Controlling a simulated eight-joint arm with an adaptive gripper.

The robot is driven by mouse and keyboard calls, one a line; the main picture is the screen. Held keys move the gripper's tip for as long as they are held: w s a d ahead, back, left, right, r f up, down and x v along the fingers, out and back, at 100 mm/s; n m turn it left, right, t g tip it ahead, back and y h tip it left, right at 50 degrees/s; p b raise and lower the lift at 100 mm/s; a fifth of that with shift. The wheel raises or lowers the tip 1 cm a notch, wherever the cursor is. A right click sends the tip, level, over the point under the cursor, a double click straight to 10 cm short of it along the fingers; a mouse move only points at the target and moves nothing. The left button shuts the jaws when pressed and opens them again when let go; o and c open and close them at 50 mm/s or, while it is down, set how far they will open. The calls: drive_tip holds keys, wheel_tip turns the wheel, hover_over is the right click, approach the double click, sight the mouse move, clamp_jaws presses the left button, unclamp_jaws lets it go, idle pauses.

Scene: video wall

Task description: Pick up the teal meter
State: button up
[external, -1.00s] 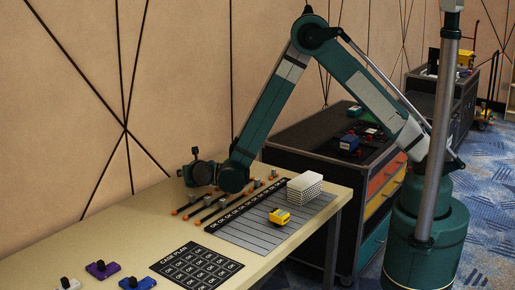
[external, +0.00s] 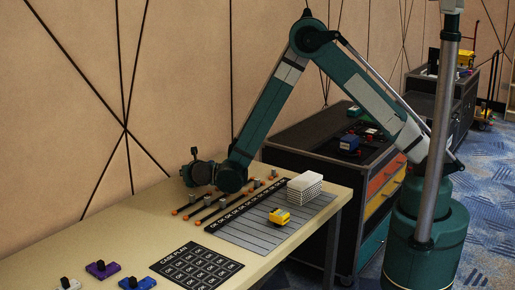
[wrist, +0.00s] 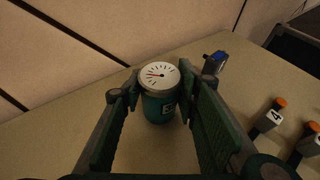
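The teal meter (wrist: 160,107) is a teal can-shaped body with a white dial and red needle on top. It stands upright on the tan table (wrist: 70,139), between the two fingers of my gripper (wrist: 156,98) in the wrist view. The fingers are apart, one on each side of it. Some space shows between the meter and the finger pads near the camera; whether the tips touch it cannot be told. In the external view my gripper (external: 191,172) is low over the far side of the table, and the meter cannot be made out there.
A small blue-and-grey object (wrist: 215,63) stands just beyond the meter to the right. Numbered orange-tipped sliders (wrist: 268,118) lie to the right. A yellow meter (external: 279,216) and a white stack (external: 304,187) sit on the grey striped mat. The wall is close behind.

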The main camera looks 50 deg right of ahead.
drive_tip(key=c, duration=0.3)
drive_tip(key=shift+c, duration=0.2)
drive_tip(key=shift+r+p, duration=1.15)
drive_tip(key=shift+r, duration=3.85)
